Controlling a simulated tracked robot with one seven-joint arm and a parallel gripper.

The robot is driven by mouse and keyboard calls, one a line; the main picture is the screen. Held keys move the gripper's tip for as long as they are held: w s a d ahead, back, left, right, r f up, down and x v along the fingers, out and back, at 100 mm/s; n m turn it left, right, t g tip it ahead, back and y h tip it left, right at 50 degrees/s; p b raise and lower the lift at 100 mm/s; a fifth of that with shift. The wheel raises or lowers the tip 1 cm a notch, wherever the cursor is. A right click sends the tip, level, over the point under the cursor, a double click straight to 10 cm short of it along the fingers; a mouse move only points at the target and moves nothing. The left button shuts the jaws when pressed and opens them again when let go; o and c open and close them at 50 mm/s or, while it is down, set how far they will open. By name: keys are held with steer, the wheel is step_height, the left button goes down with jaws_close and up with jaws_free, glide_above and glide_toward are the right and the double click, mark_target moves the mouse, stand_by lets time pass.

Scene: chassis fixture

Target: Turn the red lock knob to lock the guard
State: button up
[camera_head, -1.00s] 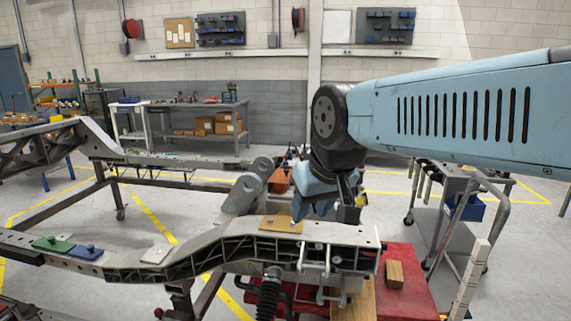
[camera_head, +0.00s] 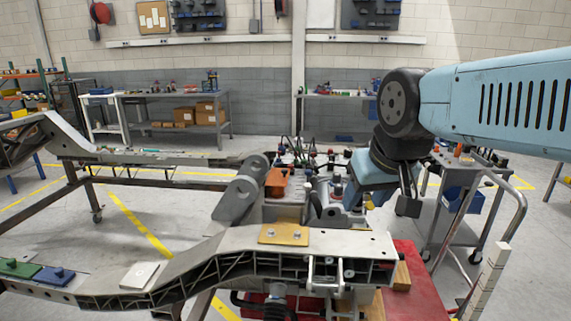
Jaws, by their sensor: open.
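I cannot make out a red lock knob or a guard for certain. An orange-red block (camera_head: 277,181) sits behind the grey rail, beside a grey bracket with round ends (camera_head: 238,197). Small red and dark parts (camera_head: 312,156) cluster behind it, too small to tell apart. My gripper (camera_head: 388,204) hangs beneath the blue arm, right of that cluster and above the right end of the rail. It is open, and nothing shows between its fingers. Parts of the area behind my gripper are hidden by it.
The chassis rail (camera_head: 205,262) crosses the front, with a yellow bolted plate (camera_head: 284,234), a green block (camera_head: 18,268) and a blue block (camera_head: 54,276) on it. A red stand (camera_head: 418,288) is beneath its right end. A grey cart (camera_head: 462,200) stands right.

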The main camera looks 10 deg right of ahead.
steer(key=shift+o, duration=0.4)
steer(key=w+d+r, duration=0.1)
steer(key=w+r, duration=0.4)
steer(key=w, duration=0.8)
steer(key=shift+d+r+y, duration=0.2)
steer(key=shift+y, duration=0.1)
steer(key=m+g+h, duration=0.1)
glide_above(291, 165)
steer(key=s, duration=0.5)
step_height(291, 165, down, 13)
steer(key=x, duration=1.2)
steer(key=shift+w+a+f, duration=0.2)
steer(key=shift+a+f, duration=0.1)
steer(key=shift+f, duration=0.1)
steer(key=shift+c, duration=0.4)
